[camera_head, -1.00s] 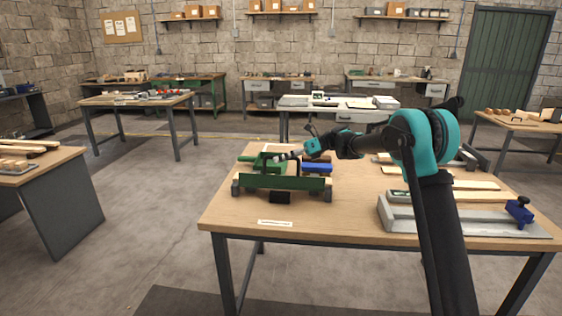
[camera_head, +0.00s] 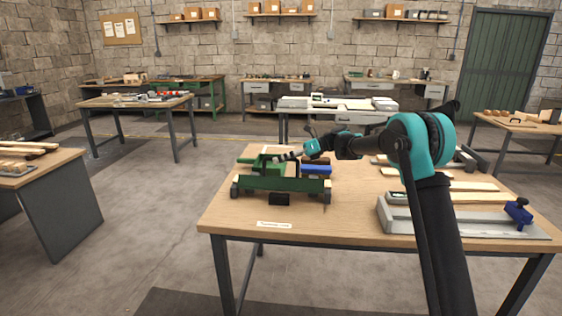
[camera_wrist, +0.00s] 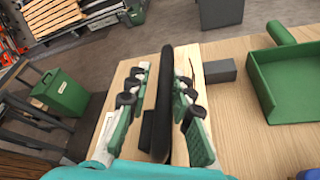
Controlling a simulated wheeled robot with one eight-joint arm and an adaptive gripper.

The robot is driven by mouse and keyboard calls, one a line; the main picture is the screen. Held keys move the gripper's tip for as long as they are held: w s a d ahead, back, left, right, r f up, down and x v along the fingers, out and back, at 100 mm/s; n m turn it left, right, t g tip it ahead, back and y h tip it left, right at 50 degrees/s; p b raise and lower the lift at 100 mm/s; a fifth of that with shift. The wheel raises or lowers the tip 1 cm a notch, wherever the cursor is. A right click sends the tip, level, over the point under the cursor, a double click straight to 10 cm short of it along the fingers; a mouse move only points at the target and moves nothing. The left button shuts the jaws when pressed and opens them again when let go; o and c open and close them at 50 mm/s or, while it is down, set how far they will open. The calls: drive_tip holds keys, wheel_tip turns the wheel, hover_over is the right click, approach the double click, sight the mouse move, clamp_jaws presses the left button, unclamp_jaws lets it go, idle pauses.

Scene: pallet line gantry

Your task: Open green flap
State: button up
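The green flap (camera_head: 282,184) is a long low panel at the front of a fixture on the wooden table, between two dark end blocks. A black piece (camera_head: 279,199) sits below its middle. My gripper (camera_head: 282,158) is above and behind the flap, reaching in from the right. In the wrist view my gripper (camera_wrist: 160,100) is open. A dark upright bar (camera_wrist: 163,85) lies between its fingers with small gaps seen; it looks like the flap seen on edge, but I cannot be sure. I cannot tell whether a finger touches it.
A green tray (camera_wrist: 290,82) lies right of the fingers in the wrist view, with a grey block (camera_wrist: 220,70) between. A blue block (camera_head: 316,169) stands behind the flap's right end. A grey fixture (camera_head: 465,222) is at the table's right.

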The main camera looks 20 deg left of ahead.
drive_tip(key=v, duration=1.2)
drive_tip(key=shift+d, duration=0.1)
idle(0.8)
drive_tip(key=s+d+f+n+t+h, duration=0.3)
drive_tip(key=s+d+f+n, duration=0.3)
drive_tip(key=s+d, duration=0.6)
drive_tip(key=s+d+f+n+t+h, duration=0.3)
drive_tip(key=s+d+f+n+h, duration=0.2)
drive_tip(key=s+d, duration=0.8)
drive_tip(key=s+d+f+n+t+h, duration=0.4)
drive_tip(key=s+d+f+n, duration=0.4)
drive_tip(key=d, duration=1)
drive_tip(key=s+f, duration=0.4)
drive_tip(key=shift+s+d+h, duration=0.15)
drive_tip(key=shift+s+h, duration=0.05)
drive_tip(key=shift+h, duration=0.1)
